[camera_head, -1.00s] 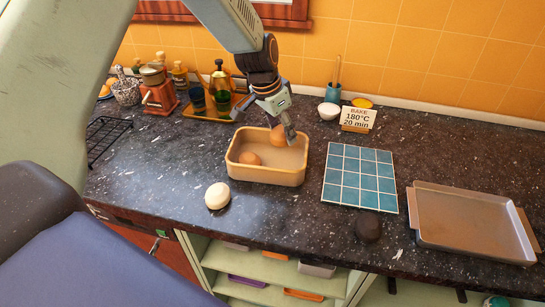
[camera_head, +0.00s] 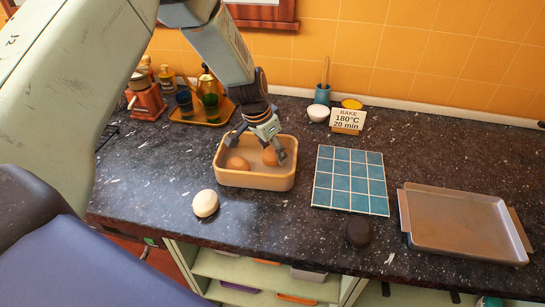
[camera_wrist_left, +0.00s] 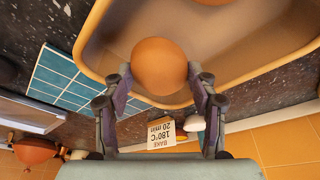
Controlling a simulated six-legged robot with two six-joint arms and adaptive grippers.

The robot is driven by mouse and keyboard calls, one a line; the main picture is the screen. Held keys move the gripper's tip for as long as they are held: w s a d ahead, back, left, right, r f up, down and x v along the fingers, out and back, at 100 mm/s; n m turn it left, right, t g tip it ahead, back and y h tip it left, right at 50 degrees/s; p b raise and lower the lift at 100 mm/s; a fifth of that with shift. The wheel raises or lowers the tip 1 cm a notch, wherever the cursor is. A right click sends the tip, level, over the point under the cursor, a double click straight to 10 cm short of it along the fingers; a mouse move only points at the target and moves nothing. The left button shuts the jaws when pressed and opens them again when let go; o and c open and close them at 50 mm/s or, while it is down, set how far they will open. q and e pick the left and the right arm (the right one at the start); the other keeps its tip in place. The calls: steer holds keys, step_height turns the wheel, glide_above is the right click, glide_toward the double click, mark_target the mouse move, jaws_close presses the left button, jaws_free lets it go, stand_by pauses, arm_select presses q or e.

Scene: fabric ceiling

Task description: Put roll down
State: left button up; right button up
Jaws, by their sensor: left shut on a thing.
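My left gripper (camera_head: 276,156) is shut on an orange-brown roll (camera_head: 270,158) inside the tan, rounded-corner box (camera_head: 254,181) on the counter. In the left wrist view the held roll (camera_wrist_left: 160,66) sits between the two fingers, low within the box walls; I cannot tell if it touches the floor of the box. A second brown roll (camera_head: 237,164) lies at the left in the same box. A pale roll (camera_head: 205,203) and a dark roll (camera_head: 358,232) lie on the counter outside it. My right gripper is not in view.
A blue tiled board (camera_head: 350,181) lies right of the box, with a metal baking tray (camera_head: 465,225) farther right.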

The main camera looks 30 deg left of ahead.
mark_target(273, 158)
arm_select(q)
step_height(273, 158, down, 3)
steer(key=shift+s+r, duration=0.1)
steer(key=shift+r, duration=0.1)
steer(key=shift+f, duration=0.25)
steer(key=shift+w+d, duration=0.15)
steer(key=shift+w, duration=0.15)
steer(key=shift+s+f+b, duration=0.15)
steer(key=shift+b, duration=0.15)
steer(key=o, duration=0.9)
steer(key=shift+s, duration=0.1)
steer(key=shift+o, duration=1.2)
steer(key=shift+w, duration=0.2)
